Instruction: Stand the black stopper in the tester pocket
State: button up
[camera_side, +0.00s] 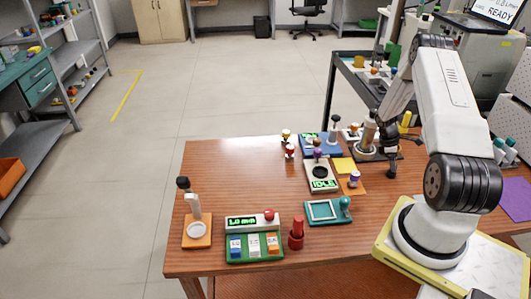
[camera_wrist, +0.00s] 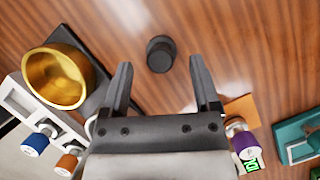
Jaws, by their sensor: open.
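A small round black stopper (camera_wrist: 160,54) stands on the bare wood, ahead of and between my fingertips in the wrist view. My gripper (camera_wrist: 164,80) is open and empty, with a gap between it and the stopper. In the side view my gripper (camera_side: 391,168) points down over the table's right part. The tester (camera_side: 320,177), a pale box with a green "IDLE" display, stands left of my gripper. A purple-topped piece shows at its back; its pocket is not clear.
A gold bowl (camera_wrist: 58,78) is close left of my gripper. A teal frame (camera_side: 322,211), a green block rack (camera_side: 254,247) and a red bottle (camera_side: 296,234) stand nearer. The table's left back is clear.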

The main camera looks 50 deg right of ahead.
jog(key=shift+x, duration=1.3)
jog(key=shift+c, duration=0.2)
grip_shut()
